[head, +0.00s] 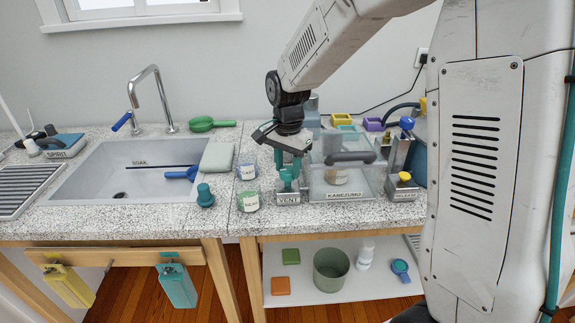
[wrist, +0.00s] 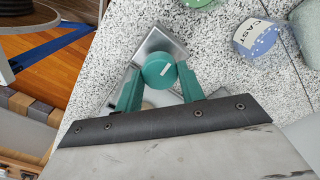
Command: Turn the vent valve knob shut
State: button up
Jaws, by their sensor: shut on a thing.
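The vent valve knob (wrist: 158,70) is a round teal cap with a short white mark on its top. It sits over a metal block, which bears the VENT label (head: 288,198) in the head view. My gripper (head: 288,172) points down over this valve. In the wrist view, the teal fingers of my gripper (wrist: 159,84) stand on both sides of the knob and are shut on it. The fingers hide much of the knob in the head view. The white mark lies slightly slanted in the wrist view.
Right of the valve stands a clear chamber (head: 325,188) with a grey handle (head: 350,157) and a cup inside. A release post with a yellow knob (head: 404,177) is further right.

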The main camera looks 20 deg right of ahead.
aim_at(287, 169)
jog(key=n, duration=0.8)
jog(key=shift+n, duration=0.4)
jog(key=n, duration=0.4)
jog(key=shift+n, duration=1.8)
jog(key=shift+w, duration=0.1)
jog(key=o, duration=1)
jog(key=shift+c, duration=0.2)
jog(key=shift+r, duration=0.1)
notch_tip(287, 169, up, 8)
jog(key=shift+f, duration=0.15)
